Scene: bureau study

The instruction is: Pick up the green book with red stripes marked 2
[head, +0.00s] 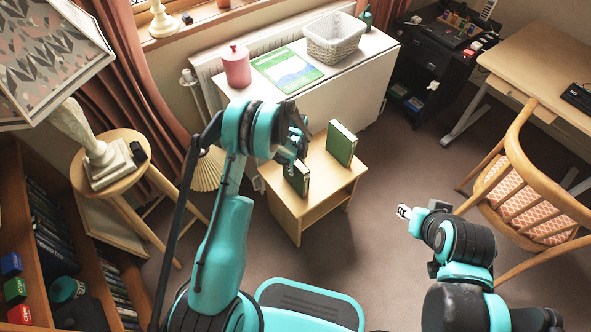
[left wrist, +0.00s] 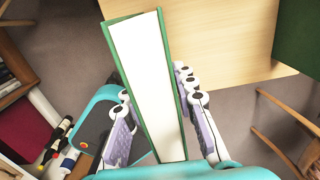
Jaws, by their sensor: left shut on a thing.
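My left gripper (head: 293,162) is shut on a green book (head: 301,180) at the near left part of the small wooden table (head: 284,212). In the left wrist view the green book (left wrist: 147,75) stands between the two fingers, its white page edge facing the camera. A second green book (head: 341,143) stands upright on the same table, further back and to the right; part of it shows in the left wrist view (left wrist: 299,40). I cannot make out red stripes or a number on either book. My right gripper (head: 404,212) is away to the right, its fingers too small to judge.
Behind the small table is a white table (head: 345,72) with a pink canister (head: 236,66), a green-and-blue flat item (head: 287,70) and a white basket (head: 335,38). A wooden chair (head: 530,190) stands right. A round stool (head: 110,160) and bookshelf (head: 40,235) are left.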

